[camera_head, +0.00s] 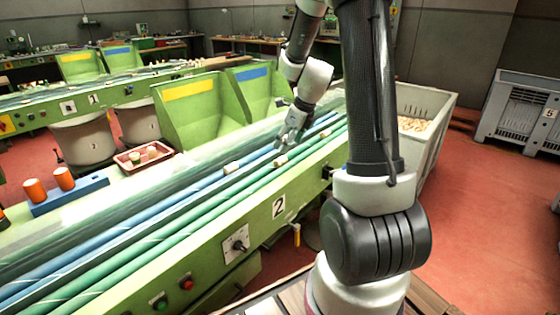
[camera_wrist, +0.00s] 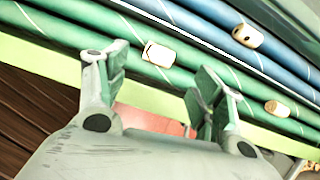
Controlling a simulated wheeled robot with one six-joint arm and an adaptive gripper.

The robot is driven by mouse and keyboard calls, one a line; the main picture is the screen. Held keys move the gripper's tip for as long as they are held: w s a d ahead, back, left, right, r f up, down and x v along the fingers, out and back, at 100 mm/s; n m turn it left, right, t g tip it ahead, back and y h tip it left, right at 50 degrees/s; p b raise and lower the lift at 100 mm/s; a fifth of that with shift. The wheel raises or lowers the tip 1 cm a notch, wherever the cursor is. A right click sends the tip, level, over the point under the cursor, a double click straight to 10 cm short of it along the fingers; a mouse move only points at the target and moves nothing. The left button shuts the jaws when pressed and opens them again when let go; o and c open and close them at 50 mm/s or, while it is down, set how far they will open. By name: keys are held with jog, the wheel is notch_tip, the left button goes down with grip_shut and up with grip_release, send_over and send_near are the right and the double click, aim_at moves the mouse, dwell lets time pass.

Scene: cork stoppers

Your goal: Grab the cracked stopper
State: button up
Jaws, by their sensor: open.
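In the wrist view, a pale cork stopper (camera_wrist: 159,53) with a thin dark jagged mark at its left end, like a crack, lies on a green roller. A second stopper (camera_wrist: 247,36) with a dark spot lies on the blue rollers. A third stopper (camera_wrist: 277,108) with a browner end lies on the green rollers to the right. My gripper (camera_wrist: 160,78) is open and empty, its fingers apart below the marked stopper. In the head view my gripper (camera_head: 288,138) hangs over the conveyor, near stoppers on the blue (camera_head: 231,168) and green (camera_head: 281,160) rollers.
The conveyor's green side rail (camera_head: 215,240) carries a knob and buttons. A red tray (camera_head: 143,158) with corks and a blue block (camera_head: 68,194) with orange cylinders stand at its far side. Green chutes (camera_head: 190,108) rise behind. A pale bin (camera_head: 442,112) of corks stands right of my arm.

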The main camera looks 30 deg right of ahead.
aim_at(280, 158)
jog(key=shift+w+f+m, duration=0.2)
jog(key=shift+f+m, duration=0.1)
jog(key=shift+m, duration=0.4)
jog(key=x, duration=0.7)
jog(key=shift+w+a, duration=0.15)
jog(key=shift+w, duration=0.05)
jog(key=c, duration=0.8)
